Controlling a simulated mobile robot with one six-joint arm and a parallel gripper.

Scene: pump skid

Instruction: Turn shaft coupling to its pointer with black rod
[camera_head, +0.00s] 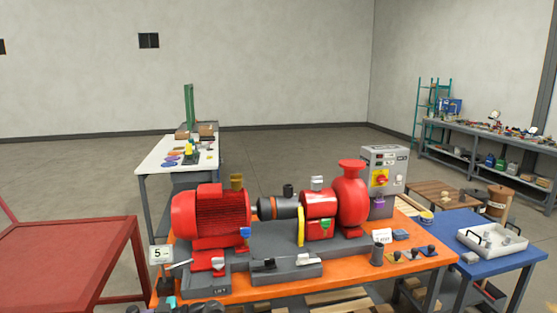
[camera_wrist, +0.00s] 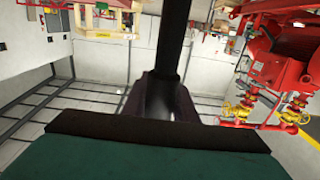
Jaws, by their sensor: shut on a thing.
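In the wrist view my gripper (camera_wrist: 160,105) is shut on the black rod (camera_wrist: 174,40), which runs away from the jaws toward the top of the picture. The rod's far end is out of that view. In the head view the shaft coupling (camera_head: 283,207) is a dark grey cylinder between the red motor (camera_head: 212,213) and the red bearing housing (camera_head: 318,207). A yellow curved piece (camera_head: 301,226) stands by the coupling's right end; I cannot tell whether it is the pointer. I cannot make out my gripper or the rod near the coupling in the head view.
The skid stands on an orange table (camera_head: 275,292). A red pump (camera_head: 351,198) and a grey control box (camera_head: 385,168) are at its right. A red table (camera_head: 62,260) is at left, a blue table (camera_head: 478,259) with a white tray (camera_head: 492,243) at right. Floor shows between tables.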

